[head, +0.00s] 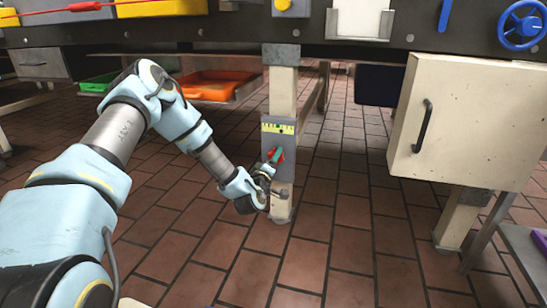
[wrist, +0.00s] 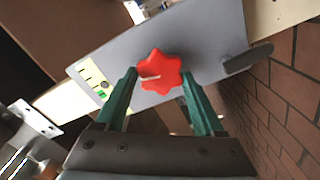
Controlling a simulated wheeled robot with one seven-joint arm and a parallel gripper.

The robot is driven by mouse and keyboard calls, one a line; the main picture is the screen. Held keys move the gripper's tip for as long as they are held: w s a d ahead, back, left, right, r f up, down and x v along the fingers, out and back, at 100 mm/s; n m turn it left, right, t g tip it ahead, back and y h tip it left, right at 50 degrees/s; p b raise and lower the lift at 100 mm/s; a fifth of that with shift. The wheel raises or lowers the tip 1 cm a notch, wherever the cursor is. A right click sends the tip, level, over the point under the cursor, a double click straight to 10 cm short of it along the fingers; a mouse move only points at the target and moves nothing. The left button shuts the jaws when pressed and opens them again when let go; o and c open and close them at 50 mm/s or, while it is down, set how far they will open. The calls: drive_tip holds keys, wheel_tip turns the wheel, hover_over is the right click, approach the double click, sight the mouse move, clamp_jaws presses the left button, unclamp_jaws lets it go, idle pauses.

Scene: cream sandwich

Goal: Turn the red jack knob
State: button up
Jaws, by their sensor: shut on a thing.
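The red jack knob (wrist: 161,72) is star-shaped with a pale pointer line. It sits on a grey plate (wrist: 209,42) on the table leg. In the head view the knob (head: 279,156) is partly covered by my gripper (head: 272,158). In the wrist view my gripper (wrist: 160,82) has its green fingers on either side of the knob, shut on its edges. A yellow-green scale (head: 278,127) is on the plate above the knob, and it also shows in the wrist view (wrist: 93,82).
The cream leg (head: 283,92) stands under the dark bench edge (head: 220,34). A cream cabinet (head: 459,118) with a black handle hangs at right. Green and orange trays (head: 215,86) lie at left. The brick-tiled floor in front is clear.

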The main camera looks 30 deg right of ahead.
drive_tip(key=shift+f+n+p, duration=0.2)
drive_tip(key=shift+n+p, duration=0.5)
drive_tip(key=shift+n, duration=3.8)
drive_tip(key=o, duration=1.4)
drive_tip(key=shift+c, duration=0.2)
drive_tip(key=p+v, duration=0.3)
drive_tip(key=v, duration=0.8)
drive_tip(key=shift+w+r, duration=0.1)
drive_tip(key=shift+w, duration=0.05)
